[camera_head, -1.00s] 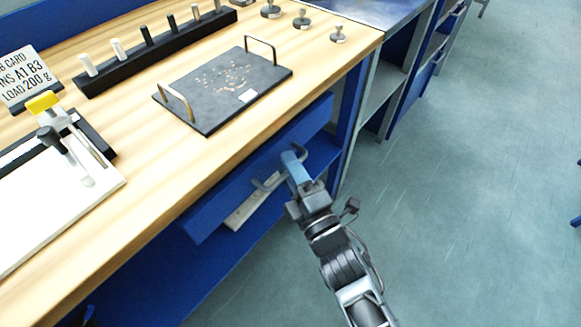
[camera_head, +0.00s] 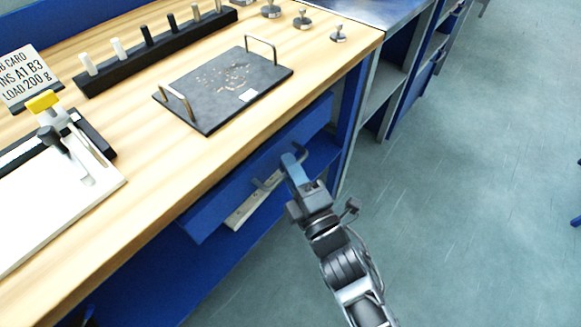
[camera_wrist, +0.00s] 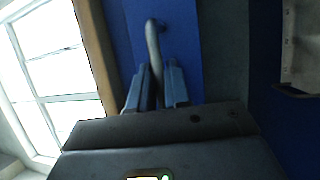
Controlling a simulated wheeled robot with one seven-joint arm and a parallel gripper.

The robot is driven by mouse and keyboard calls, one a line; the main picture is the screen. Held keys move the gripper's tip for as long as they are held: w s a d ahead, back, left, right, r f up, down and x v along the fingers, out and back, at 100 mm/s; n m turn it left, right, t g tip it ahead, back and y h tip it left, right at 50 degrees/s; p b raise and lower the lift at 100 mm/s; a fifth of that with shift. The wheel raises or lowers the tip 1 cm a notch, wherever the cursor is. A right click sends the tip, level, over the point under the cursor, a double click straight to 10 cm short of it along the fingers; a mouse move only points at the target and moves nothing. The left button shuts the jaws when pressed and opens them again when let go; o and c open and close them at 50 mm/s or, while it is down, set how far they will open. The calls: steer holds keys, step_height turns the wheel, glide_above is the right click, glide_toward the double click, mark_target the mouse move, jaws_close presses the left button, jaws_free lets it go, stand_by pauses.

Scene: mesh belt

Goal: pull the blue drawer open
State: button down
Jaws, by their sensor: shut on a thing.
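The blue drawer (camera_head: 215,208) sits under the front edge of the wooden bench top, and its front also fills the middle of the wrist view (camera_wrist: 185,32). A grey bar handle (camera_head: 268,181) stands out from the drawer front; the wrist view shows it as a curved bar (camera_wrist: 152,42). My gripper (camera_head: 292,165) is at the handle. In the wrist view my gripper's two blue fingers (camera_wrist: 157,90) lie on either side of the bar, shut on it. The part of the handle between the fingers is partly hidden.
On the wooden bench top (camera_head: 150,190) are a dark tray (camera_head: 225,88) with two handles, a black peg rack (camera_head: 150,55), a clamp fixture (camera_head: 65,150) and metal weights (camera_head: 303,20). A pale strip (camera_head: 248,208) shows below the drawer.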

steer(key=s+d+p, duration=0.3)
steer(key=s+d, duration=1.1)
steer(key=d, duration=0.5)
steer(key=shift+s+p, duration=0.35)
steer(key=shift+a, duration=0.1)
steer(key=c, duration=1.2)
jaws_free()
steer(key=shift+o, duration=0.2)
steer(key=b+v, duration=0.1)
steer(key=v, duration=0.6)
steer(key=shift+s+d+f, duration=0.2)
steer(key=shift+s+d, duration=0.05)
steer(key=shift+s, duration=0.1)
steer(key=s+r+m+g+h, duration=0.2)
steer(key=s+r+m+h, duration=0.7)
steer(key=m, duration=1.4)
steer(key=s+r, duration=0.4)
steer(key=s, duration=0.3)
steer(key=shift+g+h, duration=0.3)
